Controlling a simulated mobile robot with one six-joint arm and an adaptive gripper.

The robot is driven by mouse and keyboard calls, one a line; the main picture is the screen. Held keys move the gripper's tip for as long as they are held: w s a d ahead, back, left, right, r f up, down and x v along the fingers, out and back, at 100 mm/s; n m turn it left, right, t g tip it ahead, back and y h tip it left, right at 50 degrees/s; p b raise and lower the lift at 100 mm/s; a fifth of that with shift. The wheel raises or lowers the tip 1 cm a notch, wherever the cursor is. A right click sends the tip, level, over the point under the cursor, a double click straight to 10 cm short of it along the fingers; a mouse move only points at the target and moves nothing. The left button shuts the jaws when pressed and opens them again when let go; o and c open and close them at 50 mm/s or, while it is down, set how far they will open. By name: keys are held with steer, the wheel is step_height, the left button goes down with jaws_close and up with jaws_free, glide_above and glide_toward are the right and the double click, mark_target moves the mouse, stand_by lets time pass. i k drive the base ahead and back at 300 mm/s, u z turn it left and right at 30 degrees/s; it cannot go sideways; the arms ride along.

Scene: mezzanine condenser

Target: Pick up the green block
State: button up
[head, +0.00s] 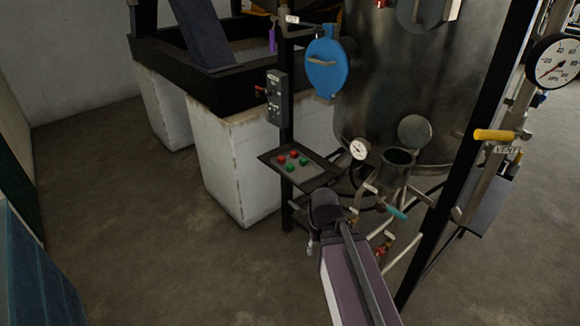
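Two small green pieces show in the head view, a front one (289,167) and a back one (303,161). They sit beside two red pieces (281,159) on a grey plate (308,173). They are too small to tell whether they are blocks or buttons. No other green block is clear in view. My arm reaches up from the bottom edge, and its end is just below and right of the plate, apart from the green pieces. My gripper (311,248) is small and partly hidden by my arm; its fingers cannot be made out clearly.
The plate lies on a dark tray (265,157) on a post with a control box (278,98). A large metal tank (400,90), a small open vessel (398,160), gauges and valves crowd the right. White blocks (240,150) stand behind.

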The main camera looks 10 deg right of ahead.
mark_target(290, 168)
steer(key=u, duration=0.2)
steer(key=i, duration=1.2)
steer(key=z, duration=0.3)
